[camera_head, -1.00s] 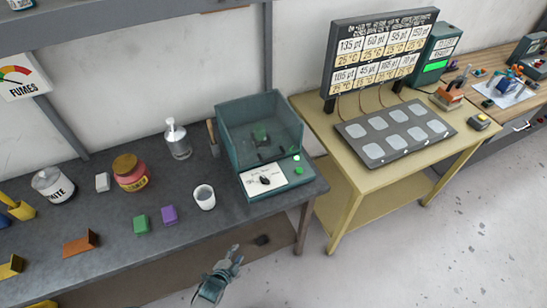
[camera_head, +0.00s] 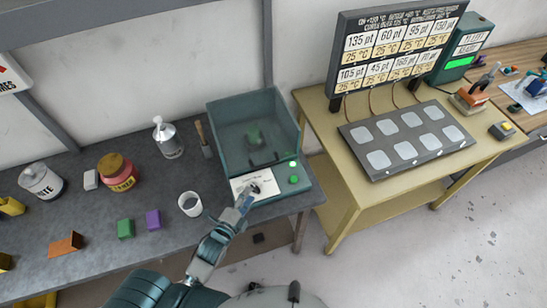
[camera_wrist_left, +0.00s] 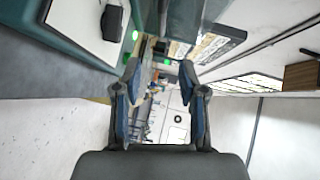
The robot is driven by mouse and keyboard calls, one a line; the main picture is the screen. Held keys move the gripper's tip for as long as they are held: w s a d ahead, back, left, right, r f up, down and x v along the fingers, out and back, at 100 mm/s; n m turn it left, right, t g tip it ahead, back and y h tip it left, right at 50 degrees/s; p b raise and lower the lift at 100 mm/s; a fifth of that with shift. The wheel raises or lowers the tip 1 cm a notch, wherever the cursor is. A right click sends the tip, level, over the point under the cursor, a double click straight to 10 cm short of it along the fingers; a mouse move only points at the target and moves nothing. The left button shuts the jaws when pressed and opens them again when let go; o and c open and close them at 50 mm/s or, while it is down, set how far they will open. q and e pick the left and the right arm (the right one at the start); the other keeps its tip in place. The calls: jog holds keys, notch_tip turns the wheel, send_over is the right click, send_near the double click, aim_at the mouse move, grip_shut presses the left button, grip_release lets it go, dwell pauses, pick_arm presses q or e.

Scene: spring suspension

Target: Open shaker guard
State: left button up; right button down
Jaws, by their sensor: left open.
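The shaker is a teal box with a clear guard (camera_head: 254,130) over its inside, on the dark bench. The guard looks closed, and a dark green part shows through it. The shaker's front panel (camera_head: 294,180) has a white plate, a dark knob and green buttons. My left gripper (camera_head: 245,199) is at the front edge of this panel, by the white plate. In the left wrist view the gripper (camera_wrist_left: 158,90) is open with nothing between its fingers, and the white plate and black knob (camera_wrist_left: 112,20) are at upper left. My right gripper is not in view.
A white cup (camera_head: 190,204) stands just left of my left arm. A clear pump bottle (camera_head: 167,138), a red jar (camera_head: 117,173) and a green block (camera_head: 125,229) are farther left. A yellow table (camera_head: 352,197) with a grey pad stands to the right.

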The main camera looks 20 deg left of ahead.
pick_arm(q)
jog(key=shift+w, duration=1.15)
send_near(267, 165)
jog(key=shift+w+a+f+p, duration=0.3)
jog(key=shift+w+f+p, duration=0.05)
jog(key=shift+w, duration=0.25)
jog(key=x, duration=0.4)
jog(key=shift+w+a+f, duration=0.2)
jog(key=w, duration=0.1)
jog(key=w+d, duration=0.2)
jog(key=shift+w+f, duration=0.25)
jog(key=shift+w, duration=0.15)
jog(key=shift+w+d, duration=0.35)
jog(key=shift+w, duration=0.1)
jog(key=shift+a+f, duration=0.1)
jog(key=shift+a, duration=0.6)
jog(key=c, duration=0.7)
grip_shut()
jog(key=shift+d, duration=0.25)
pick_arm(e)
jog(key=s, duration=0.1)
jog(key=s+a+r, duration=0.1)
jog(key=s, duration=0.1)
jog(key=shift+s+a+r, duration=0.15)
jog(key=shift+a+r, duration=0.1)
